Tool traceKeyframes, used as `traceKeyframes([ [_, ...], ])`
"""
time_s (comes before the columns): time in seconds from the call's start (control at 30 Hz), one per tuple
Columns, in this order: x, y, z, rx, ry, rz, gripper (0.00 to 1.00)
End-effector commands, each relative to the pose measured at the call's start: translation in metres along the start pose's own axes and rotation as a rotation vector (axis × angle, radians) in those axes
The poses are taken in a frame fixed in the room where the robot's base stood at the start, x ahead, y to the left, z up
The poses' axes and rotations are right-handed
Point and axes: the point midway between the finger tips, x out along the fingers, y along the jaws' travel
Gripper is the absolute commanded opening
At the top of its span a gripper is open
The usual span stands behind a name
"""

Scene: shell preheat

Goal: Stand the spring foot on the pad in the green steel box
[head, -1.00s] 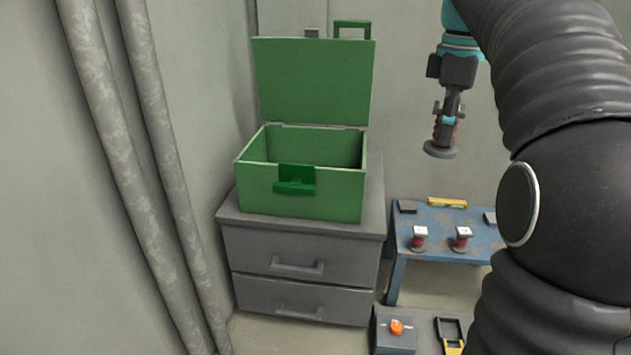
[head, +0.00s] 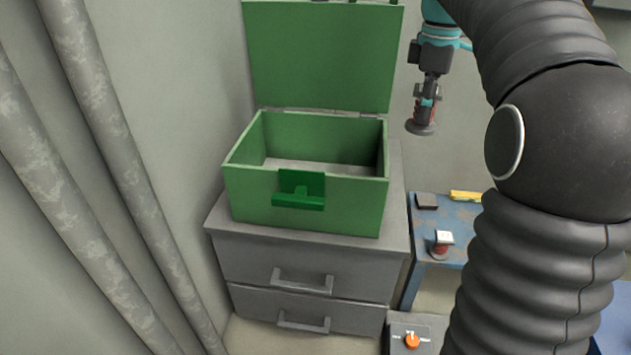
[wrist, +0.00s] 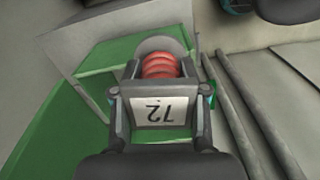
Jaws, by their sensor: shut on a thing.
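The green steel box (head: 330,205) stands on a grey drawer cabinet with its lid (head: 318,55) open upright. Its grey inner floor partly shows over the front wall; I cannot make out a pad. My gripper (head: 426,101) is shut on a spring foot (head: 420,127), a red coil with a grey round base. It hangs upright, base down, in the air to the right of the box, about level with the lid. In the wrist view the spring foot (wrist: 160,66) sits between the fingers, with a white plate marked 72 towards the camera.
The grey cabinet (head: 300,265) has two drawers. A blue table (head: 425,225) at right bears another red spring foot (head: 440,244), a dark block (head: 426,200) and a yellow level (head: 466,196). Pipes (head: 110,180) run along the left wall. A box with an orange knob (head: 411,340) is low.

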Motion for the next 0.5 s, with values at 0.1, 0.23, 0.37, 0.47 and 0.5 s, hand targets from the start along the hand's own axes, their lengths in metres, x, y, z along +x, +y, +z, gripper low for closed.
traceKeyframes([
  [0.1,0.044,0.012,-0.048,-0.074,-0.002,-0.006,0.00],
  [0.23,0.082,0.018,-0.086,-0.128,-0.001,-0.004,0.00],
  [0.37,0.107,0.020,-0.111,-0.162,-0.001,-0.002,0.00],
  [0.47,0.117,0.021,-0.121,-0.174,-0.001,-0.001,0.00],
  [0.5,0.120,0.021,-0.125,-0.177,0.000,-0.001,0.00],
])
